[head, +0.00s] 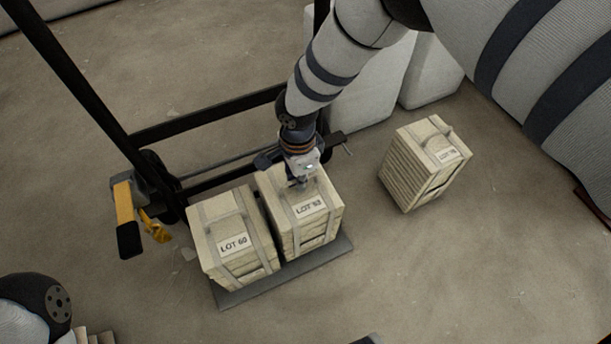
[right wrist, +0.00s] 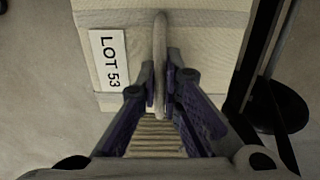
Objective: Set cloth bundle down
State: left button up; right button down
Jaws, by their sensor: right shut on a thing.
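A cream cloth bundle labelled LOT 53 (head: 318,233) hangs or rests under my right gripper (head: 301,183), over the grey toe plate (head: 327,256) of a black hand truck. I cannot tell whether its underside touches the plate. In the right wrist view the gripper (right wrist: 160,88) is shut on the strap handle (right wrist: 160,40) on top of this bundle (right wrist: 212,45). The LOT 60 bundle (head: 252,262) stands on the plate just to the left, with a narrow dark gap between them. My left gripper is not in view.
The hand truck frame (head: 205,122) stands behind the plate, with a yellow-and-black part (head: 124,205) at its left. Another strapped bundle (head: 410,174) stands on the floor to the right. White blocks (head: 432,70) stand at the back. The floor in front is mostly clear.

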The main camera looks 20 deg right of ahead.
notch_tip(320, 180, down, 2)
jog(key=shift+f+b, duration=0.1)
jog(key=shift+b, duration=0.25)
jog(key=c, duration=1.8)
grip_release()
jog(key=shift+s, duration=0.15)
jog(key=shift+o, duration=0.2)
notch_tip(320, 180, up, 12)
jog(key=p, duration=0.4)
jog(key=shift+p, duration=0.4)
